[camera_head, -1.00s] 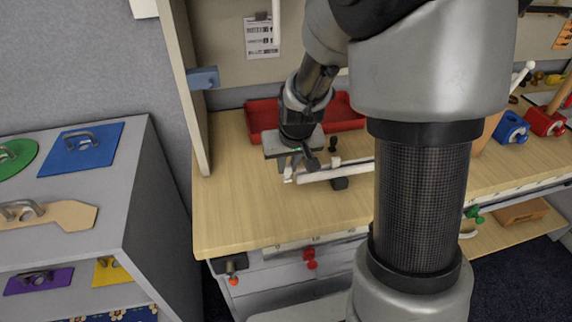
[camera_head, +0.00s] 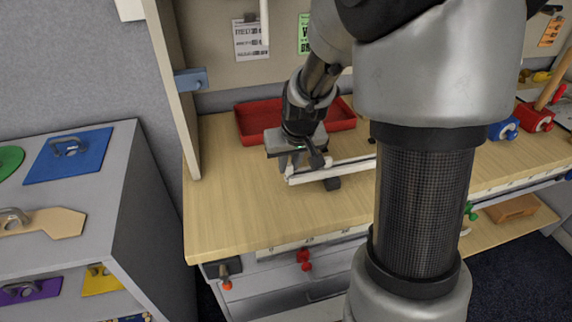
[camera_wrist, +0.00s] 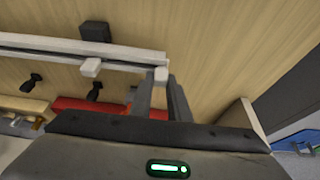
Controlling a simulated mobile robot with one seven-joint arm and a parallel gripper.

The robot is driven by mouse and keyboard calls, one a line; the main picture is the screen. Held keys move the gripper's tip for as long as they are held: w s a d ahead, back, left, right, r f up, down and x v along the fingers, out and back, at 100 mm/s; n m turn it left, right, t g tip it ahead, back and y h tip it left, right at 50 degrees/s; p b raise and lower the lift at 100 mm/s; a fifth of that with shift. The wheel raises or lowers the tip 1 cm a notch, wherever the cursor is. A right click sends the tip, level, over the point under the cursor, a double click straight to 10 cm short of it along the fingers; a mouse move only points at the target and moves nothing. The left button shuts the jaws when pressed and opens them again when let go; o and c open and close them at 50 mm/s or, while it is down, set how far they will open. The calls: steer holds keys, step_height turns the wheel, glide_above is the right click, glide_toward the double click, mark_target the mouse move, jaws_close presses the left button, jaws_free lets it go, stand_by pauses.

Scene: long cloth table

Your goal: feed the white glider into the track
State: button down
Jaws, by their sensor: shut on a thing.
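The track (camera_head: 345,168) is a long pale rail lying across the wooden table; it also shows in the wrist view (camera_wrist: 40,42). Its near end is at my gripper (camera_head: 289,170). In the wrist view my gripper (camera_wrist: 161,82) is shut on the white glider (camera_wrist: 161,74), a small white block between the fingertips. The glider is right at the track's end; I cannot tell whether it is on the rail or only against it. A second small white block (camera_wrist: 90,67) sits along the track's side. My gripper hides most of the glider in the head view.
A black block (camera_head: 332,184) is at the track's side. A red tray (camera_head: 244,128) lies behind my gripper. Dark knobs (camera_wrist: 31,82) stand near the track. The table's front left (camera_head: 225,215) is clear. An upright panel (camera_head: 172,90) bounds the table's left.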

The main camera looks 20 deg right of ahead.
steer(key=shift+d+b, duration=1.55)
steer(key=shift+d, duration=1.8)
steer(key=c, duration=1.6)
jaws_free()
